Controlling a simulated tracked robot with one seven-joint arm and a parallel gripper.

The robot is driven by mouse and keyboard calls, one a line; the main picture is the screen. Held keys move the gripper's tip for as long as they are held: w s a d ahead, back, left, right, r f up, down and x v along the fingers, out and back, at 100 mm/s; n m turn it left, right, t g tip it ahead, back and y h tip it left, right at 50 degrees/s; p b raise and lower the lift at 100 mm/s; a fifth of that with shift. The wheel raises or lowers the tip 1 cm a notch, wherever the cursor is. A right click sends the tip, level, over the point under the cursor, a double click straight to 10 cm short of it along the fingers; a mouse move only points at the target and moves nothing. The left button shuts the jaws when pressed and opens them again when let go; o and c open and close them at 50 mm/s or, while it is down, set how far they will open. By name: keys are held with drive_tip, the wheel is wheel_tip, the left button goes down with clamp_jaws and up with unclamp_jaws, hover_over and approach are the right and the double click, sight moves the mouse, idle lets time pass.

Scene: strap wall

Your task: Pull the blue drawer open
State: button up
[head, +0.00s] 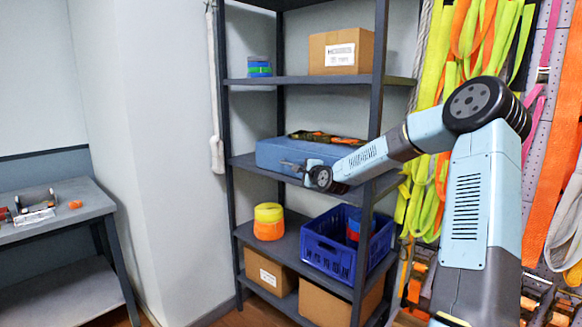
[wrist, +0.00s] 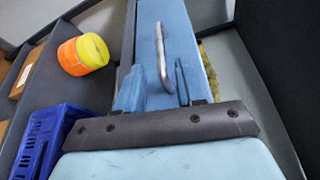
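The blue drawer (head: 275,155) is a wide box on the middle shelf of the dark rack, with dark and orange straps showing at its top. In the wrist view the blue drawer (wrist: 197,40) has a silver bar handle (wrist: 161,45). My gripper (head: 295,166) is in front of the drawer's face. In the wrist view my gripper (wrist: 157,78) is open, with one blue finger on each side of the handle's near end. Whether a finger touches the handle I cannot tell.
A blue crate (head: 327,262) and a yellow-orange strap roll (head: 268,222) stand on the shelf below. A cardboard box (head: 341,50) is on the shelf above. A rack post (head: 377,75) rises close to my arm. Straps hang at the right.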

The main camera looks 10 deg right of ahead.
drive_tip(key=x, duration=0.8)
drive_tip(key=shift+c, duration=0.5)
clamp_jaws()
drive_tip(key=shift+d, duration=0.1)
